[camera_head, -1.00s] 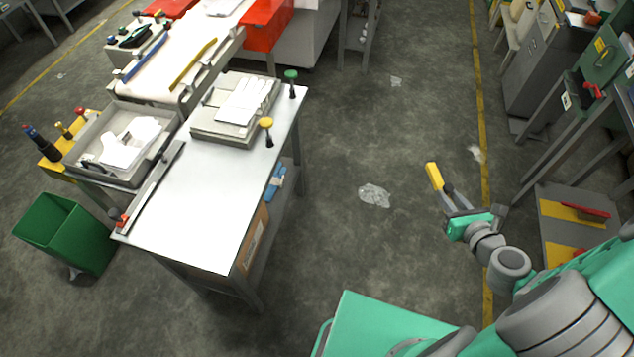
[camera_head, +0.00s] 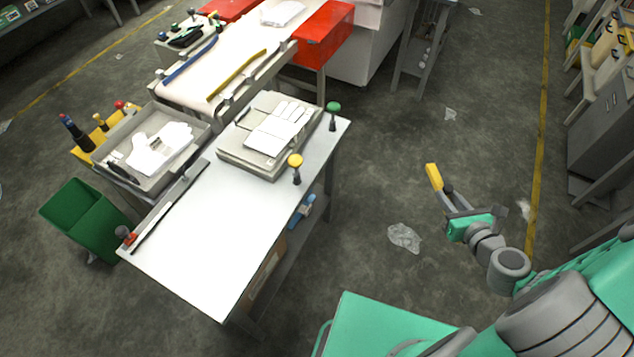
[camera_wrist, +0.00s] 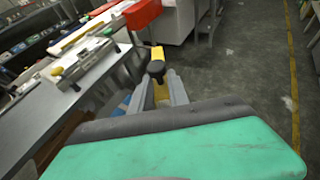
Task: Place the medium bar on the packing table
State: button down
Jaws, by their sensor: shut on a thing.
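My gripper (camera_head: 462,202) is shut on a yellow bar (camera_head: 433,177), which I take as the medium bar, and holds it clear above the floor, right of the packing table. In the wrist view the bar (camera_wrist: 158,52) sticks out past the fingers (camera_wrist: 162,88), with a dark round part near the tips. The packing table (camera_head: 205,250) has a pale top with a wide bare area at its front. It also shows at left in the wrist view (camera_wrist: 35,115).
On the table are a grey box with a white glove (camera_head: 275,128), a yellow-topped knob (camera_head: 295,165), a green-topped knob (camera_head: 333,113) and a long dark bar (camera_head: 170,205). A grey tray (camera_head: 195,150) and green bin (camera_head: 85,218) stand left. Crumpled plastic (camera_head: 404,238) lies on the floor.

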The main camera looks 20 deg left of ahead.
aim_at(221, 224)
jog(key=i, duration=3)
jog(key=u, duration=5.15)
jog(key=i, duration=1)
jog(key=z, duration=0.05)
